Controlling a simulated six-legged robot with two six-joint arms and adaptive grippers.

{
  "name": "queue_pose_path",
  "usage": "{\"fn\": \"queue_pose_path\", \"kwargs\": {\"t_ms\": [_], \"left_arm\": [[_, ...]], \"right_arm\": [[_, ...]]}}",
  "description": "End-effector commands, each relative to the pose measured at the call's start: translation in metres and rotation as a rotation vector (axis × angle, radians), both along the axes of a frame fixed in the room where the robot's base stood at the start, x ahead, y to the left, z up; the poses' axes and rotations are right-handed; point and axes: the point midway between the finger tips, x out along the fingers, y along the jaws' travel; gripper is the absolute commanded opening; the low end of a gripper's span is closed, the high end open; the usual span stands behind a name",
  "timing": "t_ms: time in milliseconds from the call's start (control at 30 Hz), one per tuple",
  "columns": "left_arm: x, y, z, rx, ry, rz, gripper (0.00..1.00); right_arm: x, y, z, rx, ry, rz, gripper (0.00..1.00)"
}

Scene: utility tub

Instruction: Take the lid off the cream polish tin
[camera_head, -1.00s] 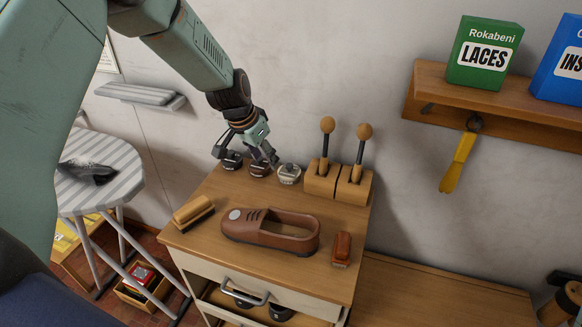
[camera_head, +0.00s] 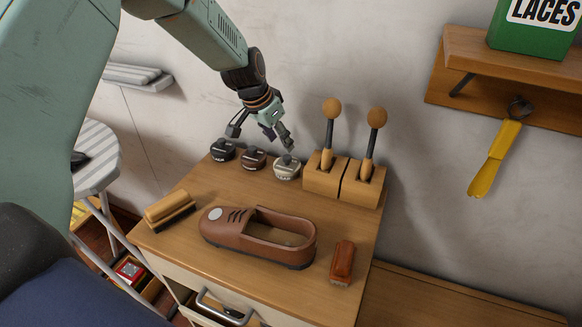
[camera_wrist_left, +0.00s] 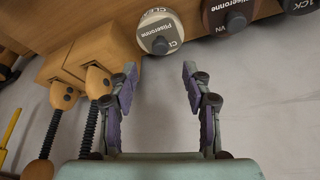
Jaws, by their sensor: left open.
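The cream polish tin (camera_head: 287,170) stands on the cabinet top at the right end of a row of tins, with its lid on. In the left wrist view the cream tin (camera_wrist_left: 160,32) shows its round label at the top. My left gripper (camera_head: 262,138) is open and empty, above the row of tins and apart from them. One finger is above the cream tin and the other is toward the black tin. In the left wrist view the gripper (camera_wrist_left: 159,76) has its fingers spread, with the cream tin beyond the gap between them. My right gripper is not in view.
A brown tin (camera_head: 253,158) and a black tin (camera_head: 222,150) stand left of the cream one. A wooden block holder (camera_head: 342,186) with two round-topped handles stands close to its right. A brown shoe (camera_head: 260,238), a brush (camera_head: 170,209) and a red-brown brush (camera_head: 342,262) lie in front.

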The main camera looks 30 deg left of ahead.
Motion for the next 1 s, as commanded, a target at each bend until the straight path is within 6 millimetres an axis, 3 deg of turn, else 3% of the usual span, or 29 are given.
{"fn": "queue_pose_path", "kwargs": {"t_ms": [600, 900, 1000], "left_arm": [[0.024, -0.009, -0.066, 0.001, 0.002, -0.001, 0.49], [0.028, -0.009, -0.068, 0.000, 0.000, 0.000, 0.49], [0.028, -0.009, -0.069, 0.000, 0.000, 0.000, 0.41]], "right_arm": [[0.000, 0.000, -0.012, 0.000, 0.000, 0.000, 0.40], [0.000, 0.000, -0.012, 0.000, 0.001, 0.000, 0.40], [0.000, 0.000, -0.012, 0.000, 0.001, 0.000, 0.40]]}}
